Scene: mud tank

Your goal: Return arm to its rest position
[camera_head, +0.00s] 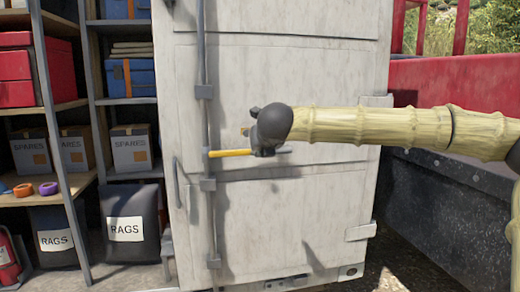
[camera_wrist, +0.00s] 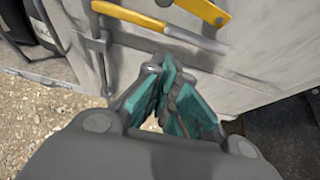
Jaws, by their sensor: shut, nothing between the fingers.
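My gripper (camera_head: 266,138) is in front of the pale door (camera_head: 320,80), with my arm reaching in from the right of the head view. In the wrist view its teal-padded fingers (camera_wrist: 166,76) are together and empty. A yellow handle (camera_head: 230,153) lies roughly level on the door beside the gripper. It also shows in the wrist view (camera_wrist: 160,27), beyond the fingertips and apart from them in the picture. My gripper covers part of the handle in the head view. A second yellow piece (camera_wrist: 207,11) shows at the top of the wrist view.
Shelves with red and blue cases, spares boxes (camera_head: 131,148) and rags bags (camera_head: 130,222) stand at the left. A vertical grey rod (camera_head: 205,120) runs down the door. A red and dark-walled container (camera_head: 450,85) stands at the right. Gravel ground (camera_wrist: 40,125) shows below.

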